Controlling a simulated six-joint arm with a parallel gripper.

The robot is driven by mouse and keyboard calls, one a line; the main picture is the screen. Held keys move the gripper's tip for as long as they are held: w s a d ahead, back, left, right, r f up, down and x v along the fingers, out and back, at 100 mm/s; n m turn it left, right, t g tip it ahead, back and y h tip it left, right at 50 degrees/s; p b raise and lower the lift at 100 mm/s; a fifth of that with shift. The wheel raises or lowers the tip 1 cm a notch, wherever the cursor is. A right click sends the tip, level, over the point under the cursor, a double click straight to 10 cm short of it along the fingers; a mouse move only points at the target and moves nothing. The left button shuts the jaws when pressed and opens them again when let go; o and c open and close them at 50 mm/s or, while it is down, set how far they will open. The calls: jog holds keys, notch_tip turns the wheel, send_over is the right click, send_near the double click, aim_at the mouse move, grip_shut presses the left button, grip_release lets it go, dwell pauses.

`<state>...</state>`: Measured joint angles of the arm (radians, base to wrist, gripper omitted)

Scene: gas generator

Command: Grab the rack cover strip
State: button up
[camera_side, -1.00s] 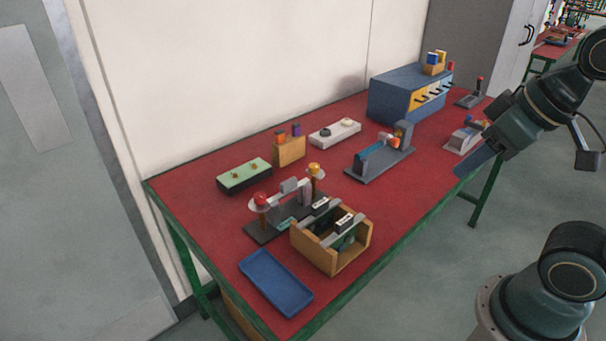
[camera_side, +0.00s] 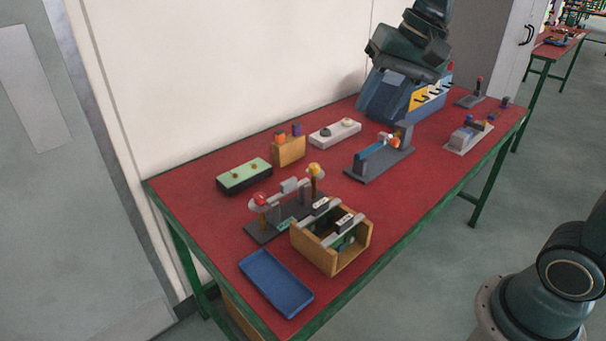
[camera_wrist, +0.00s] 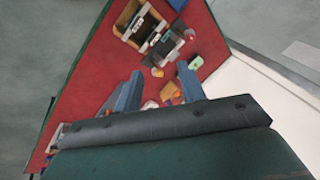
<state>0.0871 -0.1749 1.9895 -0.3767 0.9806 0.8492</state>
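A wooden rack (camera_side: 335,255) stands near the front end of the red table, with two grey strips bearing small labels across its top: one farther (camera_side: 318,207) and one nearer (camera_side: 347,223). I cannot tell which is the rack cover strip. The rack (camera_wrist: 122,18) also shows at the top of the wrist view, ahead of my fingers. My gripper (camera_wrist: 160,88) is open and empty, with its two blue fingers apart.
A blue tray (camera_side: 275,284) lies beside the rack. A stand with red and yellow knobs (camera_side: 288,212) is close behind it. A green-topped box (camera_side: 244,176), a wooden block (camera_side: 289,151), a grey fixture (camera_side: 378,163) and the blue box (camera_side: 392,100) stand farther along.

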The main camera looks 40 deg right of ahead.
jog(key=w+f+m+g+y, duration=0.1)
jog(key=w+f+m, duration=0.15)
jog(key=w, duration=0.35)
jog(key=w+f+m+g, duration=0.1)
jog(key=w+m, duration=0.2)
jog(key=w, duration=0.4)
jog(key=m+g+y, duration=0.2)
jog(key=m, duration=0.4)
send_near(289, 181)
jog(key=a+v, duration=0.1)
jog(key=v, duration=0.3)
jog(key=shift+s+d, duration=0.15)
jog(key=shift+h, duration=0.3)
jog(key=shift+x, duration=4.3)
jog(key=shift+f, duration=0.1)
jog(key=shift+x, duration=2.5)
jog(key=shift+w, duration=0.25)
jog(key=shift+c, duration=0.4)
grip_shut()
